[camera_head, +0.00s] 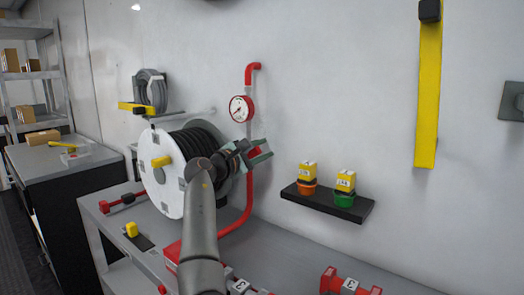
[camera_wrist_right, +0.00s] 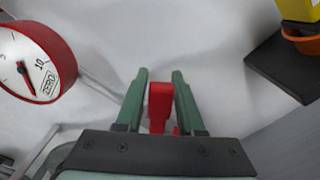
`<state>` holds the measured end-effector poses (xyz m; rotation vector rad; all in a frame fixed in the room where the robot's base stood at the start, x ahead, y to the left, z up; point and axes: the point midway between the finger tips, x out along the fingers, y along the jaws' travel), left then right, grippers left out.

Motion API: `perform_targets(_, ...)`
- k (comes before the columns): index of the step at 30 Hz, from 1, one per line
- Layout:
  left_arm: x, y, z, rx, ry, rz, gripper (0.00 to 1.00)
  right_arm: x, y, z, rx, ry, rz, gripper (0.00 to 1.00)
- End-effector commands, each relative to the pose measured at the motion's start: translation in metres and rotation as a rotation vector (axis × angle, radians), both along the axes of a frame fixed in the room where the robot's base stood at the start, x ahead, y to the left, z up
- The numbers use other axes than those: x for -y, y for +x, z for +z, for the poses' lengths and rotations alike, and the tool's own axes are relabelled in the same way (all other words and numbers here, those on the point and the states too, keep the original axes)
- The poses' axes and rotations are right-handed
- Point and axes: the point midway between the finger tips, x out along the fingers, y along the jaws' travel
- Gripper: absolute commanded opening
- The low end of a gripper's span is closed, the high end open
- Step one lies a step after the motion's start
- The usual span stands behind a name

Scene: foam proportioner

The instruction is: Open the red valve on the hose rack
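The red valve handle (camera_wrist_right: 160,100) sits between the two green fingers of my right gripper (camera_wrist_right: 160,78) in the wrist view. In the head view my right gripper (camera_head: 257,152) is at the red pipe just below the gauge and covers most of the red valve (camera_head: 254,152). The hose rack's reel (camera_head: 165,180), with a white disc and dark hose, stands left of the gripper, partly behind my right arm. My left gripper is not in view.
A round red gauge (camera_head: 241,109) is just above the gripper. A black shelf (camera_head: 330,203) with two small yellow-topped containers juts from the wall at right. A grey bench (camera_head: 265,258) with red parts lies below. The wall between pipe and shelf is clear.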

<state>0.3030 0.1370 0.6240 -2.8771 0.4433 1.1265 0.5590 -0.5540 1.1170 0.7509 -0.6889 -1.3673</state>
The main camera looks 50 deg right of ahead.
Motion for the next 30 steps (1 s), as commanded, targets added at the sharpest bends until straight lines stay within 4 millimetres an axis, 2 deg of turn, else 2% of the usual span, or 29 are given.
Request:
perform_targets(2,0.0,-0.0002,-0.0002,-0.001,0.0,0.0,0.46,-0.0002,0.0,-0.0001,0.0,0.0,0.0,0.27)
perform_targets(9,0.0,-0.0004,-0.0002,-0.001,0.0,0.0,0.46,-0.0003,0.0,-0.0003,0.0,0.0,0.0,0.0)
perform_targets(30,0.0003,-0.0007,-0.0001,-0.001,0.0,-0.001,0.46,-0.0005,0.0002,-0.0005,-0.001,0.001,0.001,0.0)
